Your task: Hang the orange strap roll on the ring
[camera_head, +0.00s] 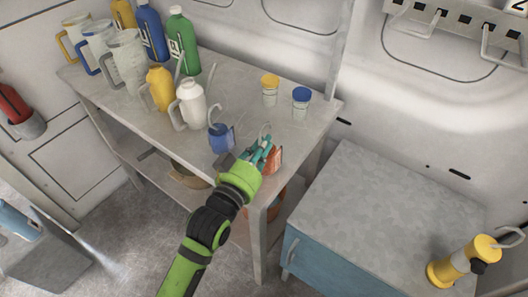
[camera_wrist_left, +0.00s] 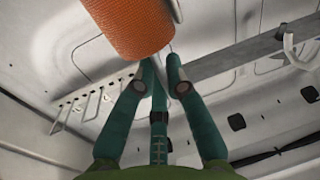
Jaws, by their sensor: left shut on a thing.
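My left gripper (camera_head: 262,150) is over the front right corner of the grey table and is shut on the orange strap roll (camera_head: 274,160). The roll is partly hidden behind the fingers, and a grey metal hook shows above it. In the left wrist view, the roll's orange ribbed side (camera_wrist_left: 130,28) fills the top, just beyond the fingertips (camera_wrist_left: 160,75). A wall rail (camera_head: 450,22) with several metal hooks or loops is at the top right. I cannot tell which of these is the ring. My right gripper is not in view.
A blue strap roll (camera_head: 221,138) stands close left of the gripper. Jugs and bottles crowd the table's left half, including a white jug (camera_head: 191,105). Two small lidded cups (camera_head: 301,100) stand behind. A blue cabinet (camera_head: 385,205) with a yellow tool (camera_head: 465,262) is at right.

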